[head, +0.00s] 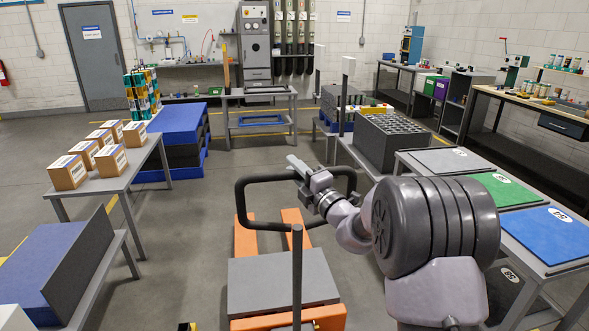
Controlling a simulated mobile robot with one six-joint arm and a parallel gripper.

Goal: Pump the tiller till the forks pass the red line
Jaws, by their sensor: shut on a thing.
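The tiller (241,205) is a black loop handle in the middle of the head view, above an orange pallet truck (325,317). My gripper (298,168) is shut on the top bar of the tiller loop, right of its middle. The orange forks (244,236) reach away from me, low over the floor. A grey slab (270,290) lies across their near part. A dark upright post (297,265) stands in front of the slab. I cannot make out a red line, and the fork height is hard to judge from here.
A table with several cartons (68,172) stands at the left, with a blue-topped bench (45,260) nearer. At the right is a table with grey, green (503,189) and blue mats (549,233). A dark crate (390,141) stands behind. Floor between is clear.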

